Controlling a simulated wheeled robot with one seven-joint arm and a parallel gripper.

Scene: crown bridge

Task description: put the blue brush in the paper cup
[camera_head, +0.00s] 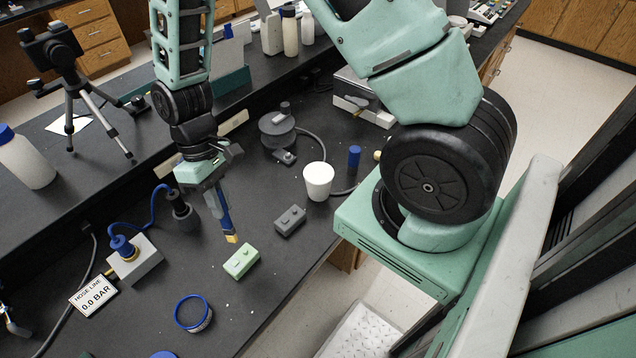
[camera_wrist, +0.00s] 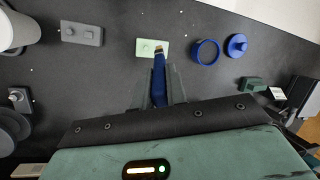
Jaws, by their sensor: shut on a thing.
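The blue brush (camera_head: 226,222) hangs from my gripper (camera_head: 215,196) in the head view, bristle end down, over the dark bench. In the wrist view the brush (camera_wrist: 159,78) lies between the two fingers of my gripper (camera_wrist: 160,90), which are shut on it, and its pale tip points away from me. The white paper cup (camera_head: 318,182) stands upright on the bench to the right of the gripper, apart from the brush. The cup (camera_wrist: 18,32) is cut off at the upper left of the wrist view.
A light green block (camera_head: 241,261) lies just below the brush tip in the picture. A grey block (camera_head: 290,221) lies between brush and cup. A blue ring (camera_head: 193,313), a blue cylinder (camera_head: 354,157) and a hose fitting block (camera_head: 134,262) are also on the bench.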

